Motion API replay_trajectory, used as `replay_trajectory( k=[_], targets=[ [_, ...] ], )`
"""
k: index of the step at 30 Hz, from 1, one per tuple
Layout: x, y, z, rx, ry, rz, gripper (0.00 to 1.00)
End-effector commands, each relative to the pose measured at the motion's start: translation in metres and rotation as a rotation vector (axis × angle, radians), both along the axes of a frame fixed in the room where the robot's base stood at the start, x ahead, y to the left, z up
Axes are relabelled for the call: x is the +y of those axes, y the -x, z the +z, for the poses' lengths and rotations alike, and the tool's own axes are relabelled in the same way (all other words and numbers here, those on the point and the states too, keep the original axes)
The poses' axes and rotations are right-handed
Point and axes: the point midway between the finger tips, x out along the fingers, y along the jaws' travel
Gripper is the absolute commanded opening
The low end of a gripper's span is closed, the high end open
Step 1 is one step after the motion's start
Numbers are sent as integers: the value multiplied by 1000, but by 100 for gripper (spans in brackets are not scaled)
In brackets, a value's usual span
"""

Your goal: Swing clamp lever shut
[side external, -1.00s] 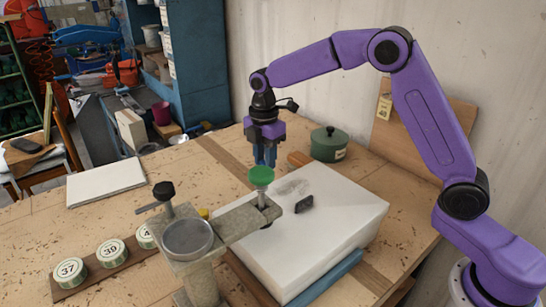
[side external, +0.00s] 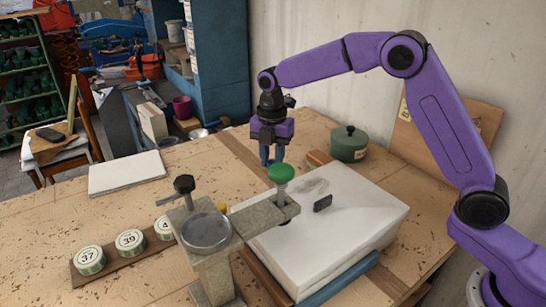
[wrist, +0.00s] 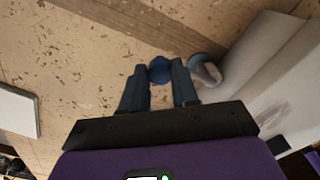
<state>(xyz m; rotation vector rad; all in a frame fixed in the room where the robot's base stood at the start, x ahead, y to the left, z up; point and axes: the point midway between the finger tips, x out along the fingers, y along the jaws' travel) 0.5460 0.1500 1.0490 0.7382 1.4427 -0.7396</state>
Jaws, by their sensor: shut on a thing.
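In the side external view, a stone-grey clamp arm (side external: 256,218) with a green knob (side external: 281,172) reaches over a white block (side external: 335,235). My gripper (side external: 271,162) points down behind the green knob, near the block's far left corner. In the wrist view, the blue fingers of my gripper (wrist: 160,76) are shut on a blue ball knob (wrist: 160,68) between their tips. A grey curved piece (wrist: 208,70) lies just right of the knob. How the knob joins the lever is hidden, and the side view does not show the knob clearly.
A green lidded pot (side external: 349,145) stands behind the block. A small black piece (side external: 323,203) is on the block. A row of numbered tins (side external: 130,241) is at the front left. A white slab (side external: 126,172) lies at the back left, with bare bench between.

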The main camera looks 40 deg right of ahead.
Motion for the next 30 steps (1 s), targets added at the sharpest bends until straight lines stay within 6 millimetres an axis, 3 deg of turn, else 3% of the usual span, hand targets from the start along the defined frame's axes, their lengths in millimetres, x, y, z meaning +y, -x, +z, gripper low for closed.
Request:
replay_trajectory(
  k=[7, 8, 9, 20, 26, 30],
  targets=[
    [4, 0, 3, -8, -4, 8, 0],
    [4, 0, 3, -8, -4, 8, 35],
    [4, 0, 2, -7, -4, 8, 40],
    [2, 0, 5, -4, -2, 3, 40],
    [2, 0, 32, -7, -2, 3, 40],
    [2, -1, 62, -8, -4, 3, 40]
  ],
)
